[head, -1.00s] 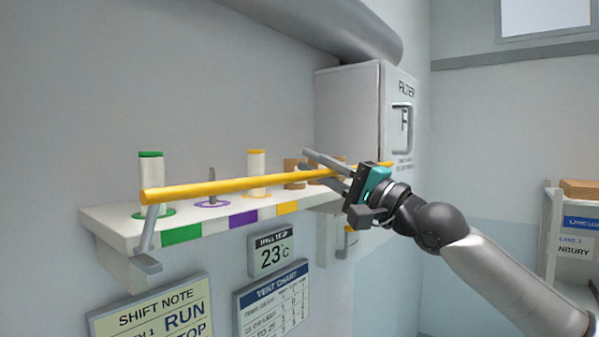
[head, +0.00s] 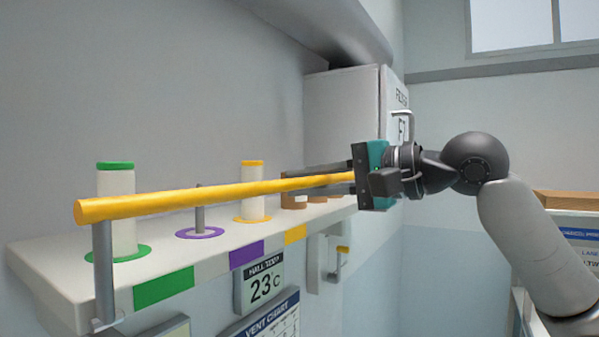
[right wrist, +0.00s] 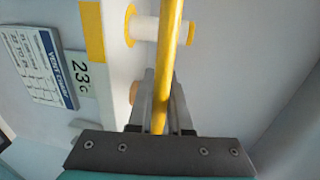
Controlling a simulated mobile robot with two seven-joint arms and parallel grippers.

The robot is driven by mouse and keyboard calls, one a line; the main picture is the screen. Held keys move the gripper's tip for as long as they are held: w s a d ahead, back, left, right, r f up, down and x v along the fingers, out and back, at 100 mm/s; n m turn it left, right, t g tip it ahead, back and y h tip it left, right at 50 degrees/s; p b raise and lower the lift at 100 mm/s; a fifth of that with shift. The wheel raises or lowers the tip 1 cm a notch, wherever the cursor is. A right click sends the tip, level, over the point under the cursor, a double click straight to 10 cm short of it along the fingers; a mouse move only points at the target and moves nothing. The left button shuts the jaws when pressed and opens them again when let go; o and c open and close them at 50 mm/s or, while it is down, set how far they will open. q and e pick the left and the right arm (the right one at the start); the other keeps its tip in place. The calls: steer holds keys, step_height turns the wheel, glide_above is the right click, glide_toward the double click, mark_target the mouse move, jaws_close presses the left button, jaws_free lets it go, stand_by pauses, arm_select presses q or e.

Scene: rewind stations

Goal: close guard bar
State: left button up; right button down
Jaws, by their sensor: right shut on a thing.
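The yellow guard bar (head: 210,196) runs across the front of the white shelf (head: 35,255), above its surface. Its near left end stands on an upright grey arm (head: 103,270) at the shelf's front corner. My right gripper (head: 300,186) is shut on the bar near its right end. In the right wrist view the bar (right wrist: 172,50) passes between the two fingers of the gripper (right wrist: 163,85). The bar's far right end is hidden behind the gripper. My left gripper is not in view.
On the shelf stand a green-capped spool (head: 116,210), a bare peg on a purple ring (head: 200,210), a yellow-capped spool (head: 252,190) and brown cores (head: 294,190). A filter cabinet (head: 345,110) stands behind. Below hangs a temperature display (head: 262,284).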

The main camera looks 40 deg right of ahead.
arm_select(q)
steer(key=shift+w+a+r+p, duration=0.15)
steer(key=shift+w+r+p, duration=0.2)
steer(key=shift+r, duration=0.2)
arm_select(e)
steer(key=shift+w+g, duration=0.15)
steer(key=shift+g, duration=0.25)
steer(key=shift+f, duration=0.1)
steer(key=c, duration=0.8)
jaws_free()
steer(key=shift+c, duration=0.2)
steer(key=shift+s+d, duration=0.15)
steer(key=shift+s, duration=0.3)
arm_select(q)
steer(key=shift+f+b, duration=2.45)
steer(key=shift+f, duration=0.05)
arm_select(e)
steer(key=v, duration=1.4)
steer(key=shift+s, duration=0.15)
